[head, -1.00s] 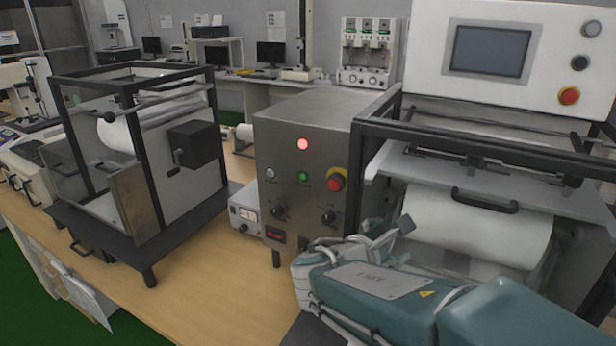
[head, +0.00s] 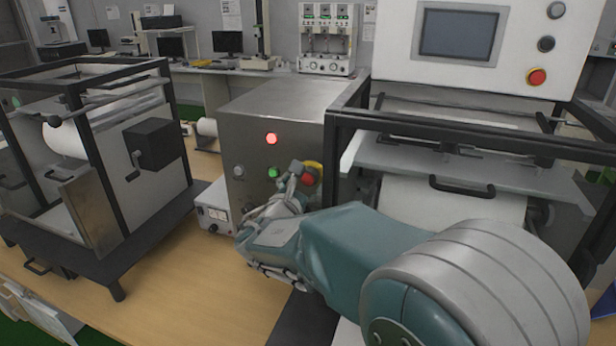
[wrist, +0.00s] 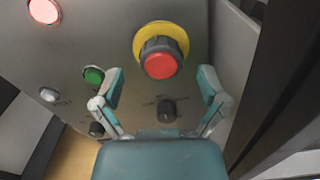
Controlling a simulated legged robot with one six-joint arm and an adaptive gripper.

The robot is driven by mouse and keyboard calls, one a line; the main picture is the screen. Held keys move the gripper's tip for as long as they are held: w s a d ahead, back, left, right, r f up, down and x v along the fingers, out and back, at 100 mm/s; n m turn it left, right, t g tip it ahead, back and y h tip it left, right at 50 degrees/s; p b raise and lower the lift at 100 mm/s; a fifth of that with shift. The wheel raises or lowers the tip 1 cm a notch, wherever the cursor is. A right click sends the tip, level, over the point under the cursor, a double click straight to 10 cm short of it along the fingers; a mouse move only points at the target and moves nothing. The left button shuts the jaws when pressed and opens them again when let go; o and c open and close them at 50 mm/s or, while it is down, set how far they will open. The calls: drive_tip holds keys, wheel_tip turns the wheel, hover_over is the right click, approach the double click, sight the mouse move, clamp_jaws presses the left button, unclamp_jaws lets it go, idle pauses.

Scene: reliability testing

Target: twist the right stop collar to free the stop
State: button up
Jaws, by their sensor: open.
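A red stop button (head: 308,179) with a yellow collar (head: 316,166) is on the front of the grey metal control box (head: 270,105), near its right edge. In the wrist view the red stop (wrist: 161,64) sits in a dark ring on the yellow collar (wrist: 152,32), at upper centre. My gripper (wrist: 160,80) is open and empty. Its two teal fingers point toward the panel, left and right of the stop and slightly below it in that view. No contact shows. In the head view my gripper (head: 292,184) partly hides the lower panel.
A lit red lamp (head: 271,138), a green button (head: 273,172) and a dark knob (wrist: 167,110) are close by on the panel. A black frame (head: 332,150) stands just right of the box. Another red button (head: 536,77) is on the white panel.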

sight(306, 179)
drive_tip(key=shift+x, duration=1.15)
drive_tip(key=shift+w+d, duration=0.1)
drive_tip(key=shift+w, duration=0.25)
drive_tip(key=c, duration=1.1)
drive_tip(key=shift+c, duration=0.2)
drive_tip(key=shift+m, duration=0.3)
drive_tip(key=shift+s+m, duration=0.1)
drive_tip(key=shift+m, duration=0.3)
drive_tip(key=o, duration=1.1)
